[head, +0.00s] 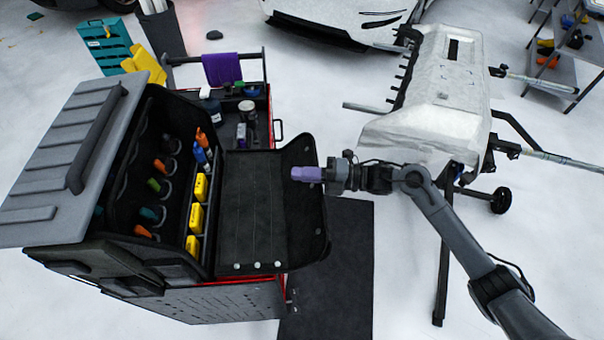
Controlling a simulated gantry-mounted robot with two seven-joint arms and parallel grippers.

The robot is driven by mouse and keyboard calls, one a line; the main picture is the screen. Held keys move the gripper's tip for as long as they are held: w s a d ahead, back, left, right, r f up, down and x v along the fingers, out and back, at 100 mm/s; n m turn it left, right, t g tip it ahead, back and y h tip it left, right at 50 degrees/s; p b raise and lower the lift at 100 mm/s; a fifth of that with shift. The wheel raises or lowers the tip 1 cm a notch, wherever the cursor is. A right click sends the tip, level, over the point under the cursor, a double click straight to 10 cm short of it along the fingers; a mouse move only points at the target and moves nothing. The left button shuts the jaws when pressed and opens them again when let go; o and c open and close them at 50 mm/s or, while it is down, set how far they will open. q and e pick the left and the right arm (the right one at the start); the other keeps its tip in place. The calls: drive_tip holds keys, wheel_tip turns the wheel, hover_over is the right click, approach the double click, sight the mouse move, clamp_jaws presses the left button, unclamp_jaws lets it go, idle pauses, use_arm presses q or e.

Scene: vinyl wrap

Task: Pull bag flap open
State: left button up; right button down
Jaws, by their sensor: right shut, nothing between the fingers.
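The black tool bag (120,255) sits on the red cart at the left of the head view, with yellow, orange, green and blue tools inside. Its flap (255,210) lies folded out to the right, showing a dark inner face with three pale buttons at its lower edge. My right gripper (300,174), with purple fingers, is shut and empty at the flap's right edge. I cannot tell whether it touches the flap. My left gripper is not in view.
The cart's top (262,118) holds bottles and jars, with a purple cloth (222,69) on its rail. A white bumper (435,95) rests on a stand at the right. A dark mat (345,270) lies on the floor, and a white car (335,18) stands behind.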

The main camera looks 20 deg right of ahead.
drive_tip(key=shift+a+f, duration=0.2)
drive_tip(key=shift+a, duration=0.15)
